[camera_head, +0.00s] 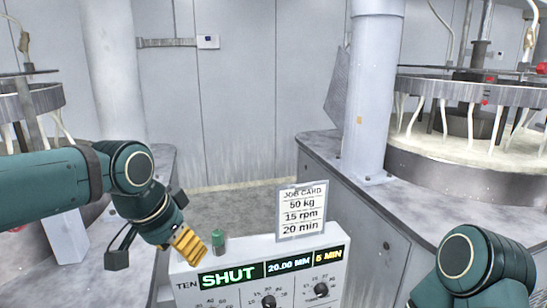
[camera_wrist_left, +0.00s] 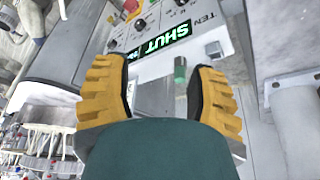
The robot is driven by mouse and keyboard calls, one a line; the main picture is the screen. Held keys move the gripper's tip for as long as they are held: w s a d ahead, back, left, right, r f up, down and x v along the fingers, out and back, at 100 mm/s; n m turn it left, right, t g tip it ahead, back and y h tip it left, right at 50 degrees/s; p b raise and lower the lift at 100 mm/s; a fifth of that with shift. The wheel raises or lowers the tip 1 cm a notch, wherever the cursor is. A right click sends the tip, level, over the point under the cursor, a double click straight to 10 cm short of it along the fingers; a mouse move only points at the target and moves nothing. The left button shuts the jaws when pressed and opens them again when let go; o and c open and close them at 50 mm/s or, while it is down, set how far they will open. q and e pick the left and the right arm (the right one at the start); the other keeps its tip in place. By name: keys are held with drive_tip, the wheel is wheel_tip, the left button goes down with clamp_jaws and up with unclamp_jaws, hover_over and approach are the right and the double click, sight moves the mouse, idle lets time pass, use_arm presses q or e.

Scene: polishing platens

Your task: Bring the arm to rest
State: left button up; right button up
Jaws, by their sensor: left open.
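My left arm (camera_head: 55,183) comes in from the left and bends down toward the control box. My left gripper (camera_head: 188,244) has yellow ribbed fingers, which stand apart in the left wrist view (camera_wrist_left: 162,66) with nothing held between them. A small green-capped cylinder (camera_head: 218,241) stands at the top edge of the control box, just right of the fingers. In the left wrist view the green cylinder (camera_wrist_left: 180,71) shows between the fingers, beyond their tips. Part of my right arm (camera_head: 480,268) shows at the lower right; its gripper is out of the picture.
The control box (camera_head: 340,262) reads SHUT, 20.00 MM and 5 MIN, with knobs below. A job card (camera_head: 302,210) on it reads 50 kg, 15 rpm, 20 min. A grey bench (camera_head: 400,205) with a column (camera_head: 372,100) and polishing machine (camera_head: 470,150) stands right.

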use_arm(q)
drive_tip(key=w+d+f+n+g+h, duration=0.1)
drive_tip(key=d+f, duration=0.2)
drive_tip(key=f, duration=0.9)
drive_tip(key=d+f+n, duration=0.2)
drive_tip(key=f, duration=1)
drive_tip(key=s+f+n, duration=0.2)
drive_tip(key=s+f, duration=0.4)
drive_tip(key=f, duration=0.4)
drive_tip(key=s+d+f+n+g, duration=0.1)
drive_tip(key=s+f+n, duration=0.1)
drive_tip(key=s+f, duration=0.4)
wheel_tip(320, 180, down, 4)
drive_tip(key=shift+s+d+f+h, duration=0.1)
drive_tip(key=shift+s+d+h, duration=0.15)
drive_tip(key=shift+d+h, duration=0.05)
